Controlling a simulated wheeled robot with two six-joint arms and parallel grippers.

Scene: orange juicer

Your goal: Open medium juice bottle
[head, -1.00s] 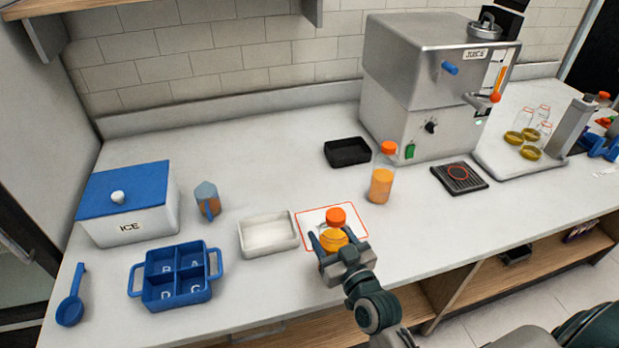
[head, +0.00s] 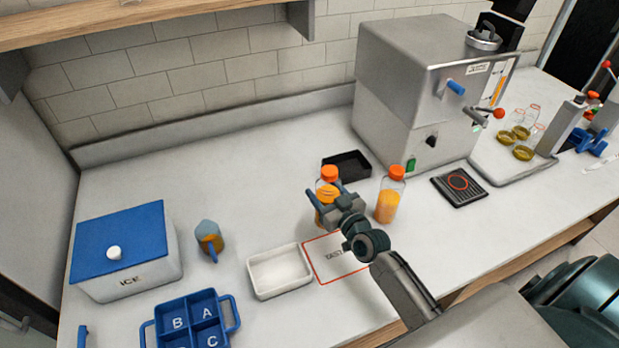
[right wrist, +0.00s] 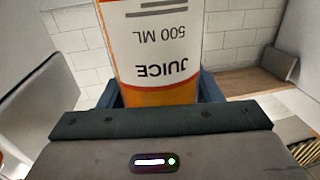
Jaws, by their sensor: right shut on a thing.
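My right gripper (head: 326,193) is shut on a juice bottle (right wrist: 165,45) with orange juice inside. In the right wrist view its label reads "JUICE 500 ML" upside down, between the blue fingers. The held bottle's orange cap (head: 329,173) is on in the head view. I cannot tell whether the bottle touches the counter. A second, capped juice bottle (head: 388,200) stands upright just right of my right gripper, part full. My left gripper is not in view.
A red-outlined mat (head: 345,268) lies bare in front, beside a white tray (head: 280,270). A black tray (head: 347,163) is behind the held bottle. The juicer (head: 410,90) stands behind right. An ice box (head: 125,270) and blue caddy (head: 190,318) are left.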

